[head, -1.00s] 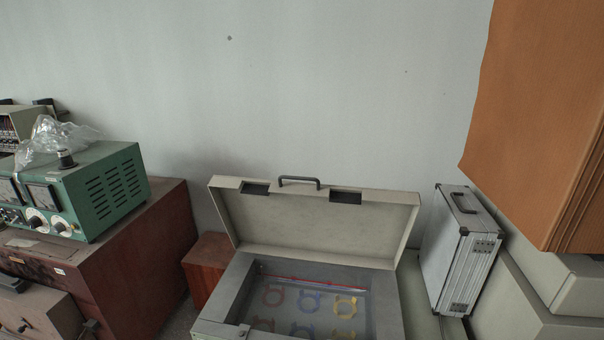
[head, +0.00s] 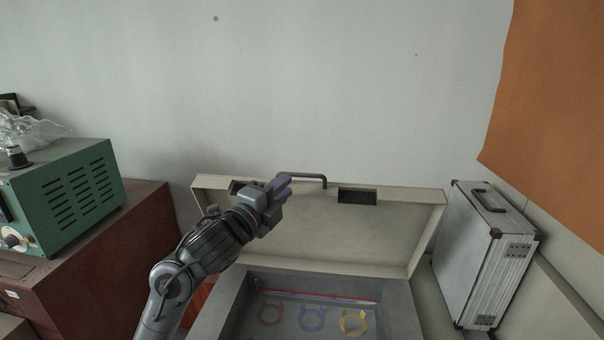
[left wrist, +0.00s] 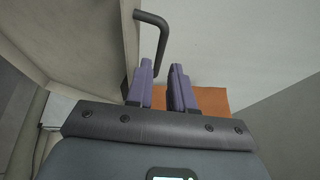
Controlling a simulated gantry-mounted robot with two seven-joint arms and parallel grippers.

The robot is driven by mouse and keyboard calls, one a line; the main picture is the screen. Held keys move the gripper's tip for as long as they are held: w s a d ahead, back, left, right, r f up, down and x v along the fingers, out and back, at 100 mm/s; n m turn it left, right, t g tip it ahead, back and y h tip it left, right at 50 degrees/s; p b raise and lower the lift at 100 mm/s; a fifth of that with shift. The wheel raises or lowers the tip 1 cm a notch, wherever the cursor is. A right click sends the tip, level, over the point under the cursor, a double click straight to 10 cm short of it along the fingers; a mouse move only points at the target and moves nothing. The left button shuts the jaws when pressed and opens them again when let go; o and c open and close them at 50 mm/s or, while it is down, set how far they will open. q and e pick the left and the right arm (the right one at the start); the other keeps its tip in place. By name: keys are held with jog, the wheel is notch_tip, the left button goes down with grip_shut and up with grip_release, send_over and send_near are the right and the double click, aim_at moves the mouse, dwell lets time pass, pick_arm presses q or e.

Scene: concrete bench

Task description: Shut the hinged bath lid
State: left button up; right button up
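The bath lid (head: 300,232) stands raised, tilted up at the back of the grey bath (head: 232,310). A dark bar handle (head: 318,179) is on its top edge and also shows in the left wrist view (left wrist: 163,40). My left gripper (head: 288,184) is at the lid's top edge, just left of the handle. In the left wrist view its two purple fingers (left wrist: 162,68) stand apart with a narrow gap. The handle's lower end reaches close to the fingertips; I cannot tell whether they touch. My right gripper is not in view.
Coloured rings, among them a yellow one (head: 353,321), lie inside the bath. A silver case (head: 480,255) stands close at the right. A green instrument (head: 65,195) sits on a red-brown cabinet (head: 95,250) at the left. An orange sheet (head: 555,110) hangs at the upper right.

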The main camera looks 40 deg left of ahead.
aim_at(297, 176)
pick_arm(q)
jog(key=w, duration=0.3)
jog(key=w+p, duration=0.1)
jog(key=w, duration=0.1)
jog(key=w+a+p, duration=0.1)
jog(key=w, duration=0.2)
jog(key=shift+w+a+r, duration=0.1)
jog(key=shift+w+r, duration=0.25)
grip_shut()
